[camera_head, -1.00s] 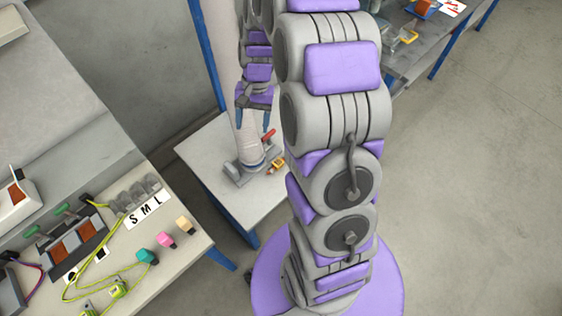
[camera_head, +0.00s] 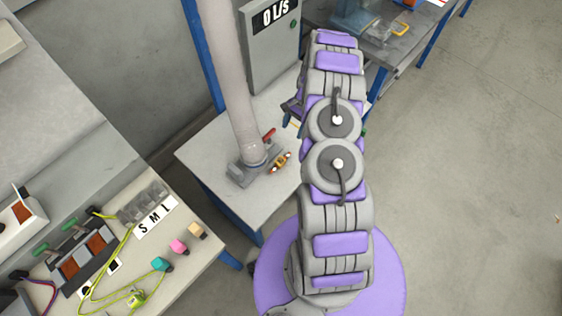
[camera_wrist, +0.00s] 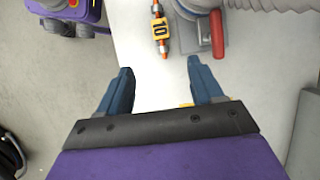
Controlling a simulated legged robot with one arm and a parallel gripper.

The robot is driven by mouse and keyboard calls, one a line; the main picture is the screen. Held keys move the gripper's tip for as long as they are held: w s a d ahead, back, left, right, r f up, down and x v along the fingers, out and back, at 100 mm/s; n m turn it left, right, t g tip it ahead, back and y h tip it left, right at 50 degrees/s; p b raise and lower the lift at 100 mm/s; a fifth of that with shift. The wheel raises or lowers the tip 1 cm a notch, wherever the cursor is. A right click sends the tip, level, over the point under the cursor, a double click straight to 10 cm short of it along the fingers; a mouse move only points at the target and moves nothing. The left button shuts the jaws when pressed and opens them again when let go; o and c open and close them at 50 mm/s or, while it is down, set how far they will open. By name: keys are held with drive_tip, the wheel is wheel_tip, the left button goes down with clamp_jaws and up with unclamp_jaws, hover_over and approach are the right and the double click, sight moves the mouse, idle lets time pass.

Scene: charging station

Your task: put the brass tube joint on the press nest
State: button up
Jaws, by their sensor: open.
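My gripper (camera_wrist: 158,92) is open in the wrist view, its two blue fingers apart over the white table with nothing between them. A small yellow-brown sliver (camera_wrist: 186,105) shows at the edge of my gripper's black palm; most of it is hidden, so I cannot tell whether it is the brass tube joint. In the head view my arm hides most of the gripper. I cannot make out the press nest for certain; a blue fixture (camera_head: 354,17) stands on the back bench, partly cut off by the frame's top.
On the white table (camera_head: 208,152) stand a grey pipe with a foot (camera_head: 246,172), a red lever (camera_head: 269,135) and an orange-ended piece tagged 10 (camera_wrist: 160,28). A bench with coloured blocks (camera_head: 178,246) is at left. Open floor lies at right.

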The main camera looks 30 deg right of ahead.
sight(281, 160)
drive_tip(key=b+x, duration=0.3)
drive_tip(key=x, duration=1.4)
drive_tip(key=shift+w+f, duration=0.1)
drive_tip(key=shift+f, duration=0.1)
clamp_jaws()
drive_tip(key=shift+r, duration=0.45)
drive_tip(key=r, duration=0.1)
drive_tip(key=r+p, duration=0.1)
drive_tip(key=r, duration=0.1)
drive_tip(key=shift+s, duration=0.35)
drive_tip(key=s+a+r+p, duration=0.1)
drive_tip(key=s+a, duration=0.1)
drive_tip(key=s, duration=1.3)
drive_tip(key=shift+r+p, duration=0.15)
drive_tip(key=shift+p, duration=0.25)
